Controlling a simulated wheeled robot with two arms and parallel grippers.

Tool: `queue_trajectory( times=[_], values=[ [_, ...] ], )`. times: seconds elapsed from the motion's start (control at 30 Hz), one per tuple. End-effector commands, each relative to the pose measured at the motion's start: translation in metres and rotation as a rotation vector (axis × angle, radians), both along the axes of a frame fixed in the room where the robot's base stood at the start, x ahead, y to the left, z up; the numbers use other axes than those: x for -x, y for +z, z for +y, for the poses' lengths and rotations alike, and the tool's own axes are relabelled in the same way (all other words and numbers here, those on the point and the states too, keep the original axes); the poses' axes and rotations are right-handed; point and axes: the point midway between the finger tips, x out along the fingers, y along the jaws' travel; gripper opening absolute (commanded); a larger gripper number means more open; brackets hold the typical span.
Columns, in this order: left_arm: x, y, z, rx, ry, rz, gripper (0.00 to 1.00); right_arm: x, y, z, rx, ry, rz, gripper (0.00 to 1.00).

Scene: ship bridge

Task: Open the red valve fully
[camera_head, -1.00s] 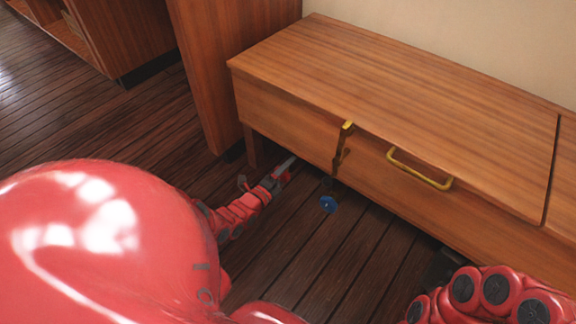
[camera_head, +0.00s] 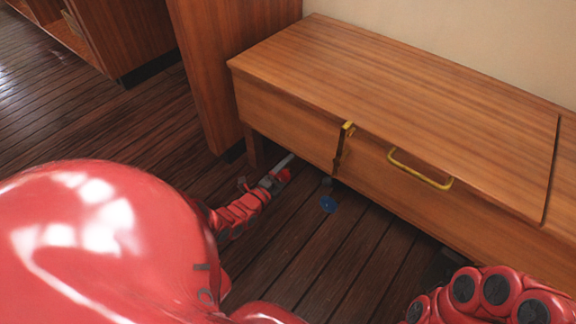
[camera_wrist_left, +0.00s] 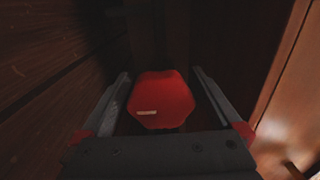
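The red valve (camera_wrist_left: 162,98) is a rounded, lobed red wheel with a small pale mark on its face. It fills the middle of the left wrist view. My left gripper (camera_wrist_left: 161,74) is open, with one grey finger on each side of the wheel; narrow dark gaps seem to show between fingers and rim. In the head view my left gripper (camera_head: 281,171) is low, by the front left underside of the wooden cabinet (camera_head: 400,105). I cannot clearly tell the valve from my red gripper parts there. My right gripper is out of view.
A blue valve wheel (camera_head: 328,204) is just right of my left gripper, under the cabinet front. A yellow handle (camera_head: 420,170) and a yellow latch (camera_head: 344,145) stick out from the cabinet front. A wooden panel (camera_head: 225,75) stands behind left. The plank floor is clear at left.

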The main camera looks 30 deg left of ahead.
Motion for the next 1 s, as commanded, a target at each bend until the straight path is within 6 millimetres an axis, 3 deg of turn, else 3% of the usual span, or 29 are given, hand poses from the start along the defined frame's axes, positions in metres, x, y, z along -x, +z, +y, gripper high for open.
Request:
queue_trajectory(
  times=[0.27, 0.43, 1.0],
  values=[
    [0.0, 0.0, 0.0, -0.001, -0.001, 0.0, 0.99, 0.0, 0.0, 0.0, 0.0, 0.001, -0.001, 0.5],
    [0.015, 0.001, 0.001, 0.0, -0.001, 0.005, 0.99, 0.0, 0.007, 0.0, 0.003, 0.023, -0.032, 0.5],
    [0.15, 0.002, 0.012, 0.002, 0.004, 0.0, 0.99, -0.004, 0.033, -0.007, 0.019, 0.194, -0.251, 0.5]
  ],
)
